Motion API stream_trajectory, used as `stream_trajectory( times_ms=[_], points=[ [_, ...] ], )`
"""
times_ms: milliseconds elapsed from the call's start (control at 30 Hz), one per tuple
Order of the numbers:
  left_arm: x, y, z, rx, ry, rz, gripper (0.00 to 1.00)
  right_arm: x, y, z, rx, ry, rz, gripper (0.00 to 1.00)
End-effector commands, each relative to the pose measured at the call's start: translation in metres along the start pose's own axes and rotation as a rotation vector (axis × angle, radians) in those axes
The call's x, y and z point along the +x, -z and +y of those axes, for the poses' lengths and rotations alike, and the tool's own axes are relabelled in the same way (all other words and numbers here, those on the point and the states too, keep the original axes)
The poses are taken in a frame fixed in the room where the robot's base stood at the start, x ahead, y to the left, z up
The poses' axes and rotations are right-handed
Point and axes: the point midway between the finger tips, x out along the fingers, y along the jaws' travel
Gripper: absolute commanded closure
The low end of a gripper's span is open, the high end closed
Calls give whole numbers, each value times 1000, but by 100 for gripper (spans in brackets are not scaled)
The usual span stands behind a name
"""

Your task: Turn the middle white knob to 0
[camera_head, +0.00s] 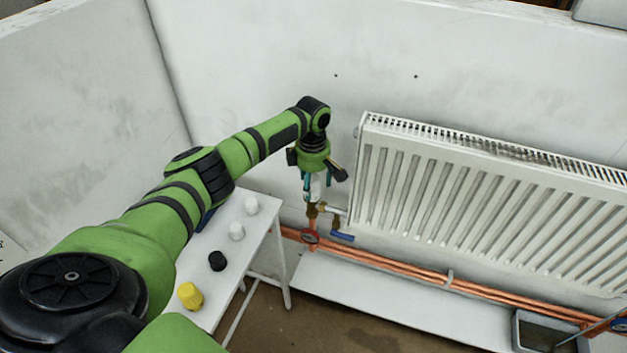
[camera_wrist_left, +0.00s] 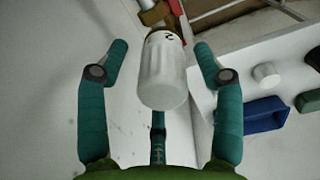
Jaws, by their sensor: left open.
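A white knob (camera_head: 315,187) sits on the brass valve (camera_head: 313,210) at the radiator's lower left corner. In the left wrist view the knob (camera_wrist_left: 162,75) has a dark mark near its valve end that looks like a 2. My left gripper (camera_head: 318,184) points down over this knob. In the left wrist view its green fingers (camera_wrist_left: 161,52) are open on either side, with gaps between them and the knob. Two more white knobs, one at the back (camera_head: 251,205) and one nearer (camera_head: 236,231), stand on the white table. My right gripper is out of view.
The white radiator (camera_head: 480,190) is close to the right of my left gripper. A blue lever (camera_head: 343,237) and copper pipes (camera_head: 400,267) are below. A black knob (camera_head: 217,261) and a yellow knob (camera_head: 190,295) stand on the table (camera_head: 262,222). A grey bin (camera_head: 545,332) is at the lower right.

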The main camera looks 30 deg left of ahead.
Motion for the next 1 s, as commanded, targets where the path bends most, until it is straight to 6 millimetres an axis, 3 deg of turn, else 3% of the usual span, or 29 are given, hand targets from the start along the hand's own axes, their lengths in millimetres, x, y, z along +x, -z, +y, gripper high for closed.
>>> stream_trajectory(
  times_ms=[133, 167, 200, 300, 667, 1000],
  points=[
    [0, 0, 0, 0, 0, 0, 33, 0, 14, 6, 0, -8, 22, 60],
    [0, 0, 0, 0, 0, 0, 41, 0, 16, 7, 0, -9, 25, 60],
    [0, 0, 0, 0, 0, 0, 57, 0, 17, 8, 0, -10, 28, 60],
    [0, 0, 0, 1, 1, 0, 89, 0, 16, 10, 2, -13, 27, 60],
    [0, -3, -2, 29, 5, -7, 89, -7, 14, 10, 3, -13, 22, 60],
    [-2, -5, -4, 229, 10, -19, 89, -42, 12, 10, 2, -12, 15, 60]
  ],
)
